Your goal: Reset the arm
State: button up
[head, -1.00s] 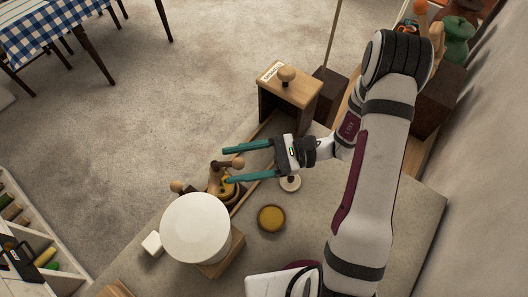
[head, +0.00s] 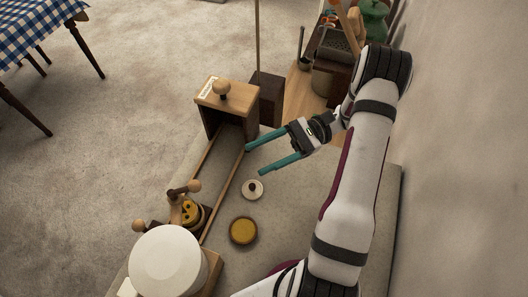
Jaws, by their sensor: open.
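My gripper (head: 255,159) is open and empty. Its two teal fingers are spread and point left, above the grey worktop (head: 345,215). The fingertips hang near the right rail of a wooden track (head: 222,192). My arm reaches in from the lower right, bends at the upper right and comes back to the gripper. A small pale disc with a dark knob (head: 253,189) lies below the lower finger, apart from it in the picture.
A wooden box with a round knob (head: 226,104) stands at the track's far end. A yellow round dish (head: 243,231), a wooden-handled device with a yellow part (head: 188,211) and a white round-topped object (head: 168,262) are nearer. A wall (head: 455,150) bounds the right.

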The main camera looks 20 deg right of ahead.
jog(key=s+a+r+n+g+h, duration=0.5)
jog(key=s+a+r+h, duration=0.2)
jog(key=h, duration=0.1)
jog(key=s+a+n+t+h, duration=0.1)
jog(key=s+n+t+h, duration=0.3)
jog(key=s+h, duration=0.4)
jog(key=shift+s+a+r+n+t, duration=0.15)
jog(key=shift+s+a+n+t, duration=0.15)
jog(key=shift+t, duration=0.6)
jog(key=shift+w, duration=0.1)
